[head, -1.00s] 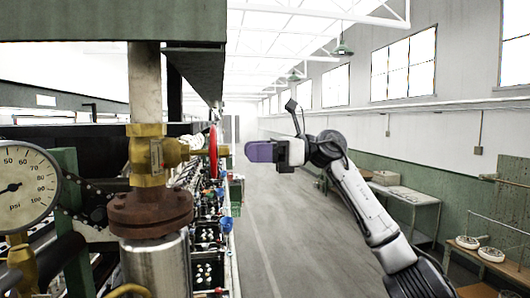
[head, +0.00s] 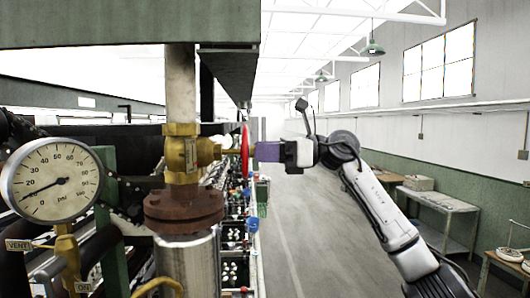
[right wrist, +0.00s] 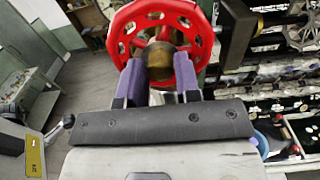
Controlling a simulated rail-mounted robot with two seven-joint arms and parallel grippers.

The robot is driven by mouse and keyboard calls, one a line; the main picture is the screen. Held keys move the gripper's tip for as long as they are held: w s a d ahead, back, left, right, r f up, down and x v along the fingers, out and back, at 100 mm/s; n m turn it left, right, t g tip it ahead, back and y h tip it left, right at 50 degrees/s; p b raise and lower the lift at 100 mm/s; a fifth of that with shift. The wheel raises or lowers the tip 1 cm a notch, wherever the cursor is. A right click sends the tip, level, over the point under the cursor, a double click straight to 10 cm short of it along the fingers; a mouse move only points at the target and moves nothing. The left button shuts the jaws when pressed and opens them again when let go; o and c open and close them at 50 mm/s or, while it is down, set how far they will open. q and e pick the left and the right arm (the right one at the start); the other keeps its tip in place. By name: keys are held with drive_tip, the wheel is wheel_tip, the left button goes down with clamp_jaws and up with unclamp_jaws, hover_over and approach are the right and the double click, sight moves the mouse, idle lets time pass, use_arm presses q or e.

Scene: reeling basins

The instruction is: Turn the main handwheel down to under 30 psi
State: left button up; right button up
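The red main handwheel (head: 245,154) sits nearly edge-on on a brass valve (head: 182,155) in the head view. The right wrist view shows its face, with a perforated red rim (right wrist: 200,40) and a brass hub (right wrist: 160,62). The round psi gauge (head: 72,201) is at the left; its needle tip points lower left, near 10. My right gripper (head: 258,152) is close against the wheel's right face. In the right wrist view its purple fingers (right wrist: 159,76) are apart, one on each side of the hub; I cannot tell whether they touch the wheel. My left gripper is not in view.
A rusty flange (head: 184,207) and a steel pipe stand below the valve. A dark beam (head: 229,68) hangs above. Reeling machinery runs along the left. The aisle floor (head: 300,235) is open, with a table (head: 437,201) by the right wall.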

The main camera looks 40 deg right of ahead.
drive_tip(key=c, duration=0.5)
drive_tip(key=shift+o, duration=0.2)
drive_tip(key=shift+n+p, duration=1)
drive_tip(key=shift+n, duration=5.1)
drive_tip(key=o, duration=0.8)
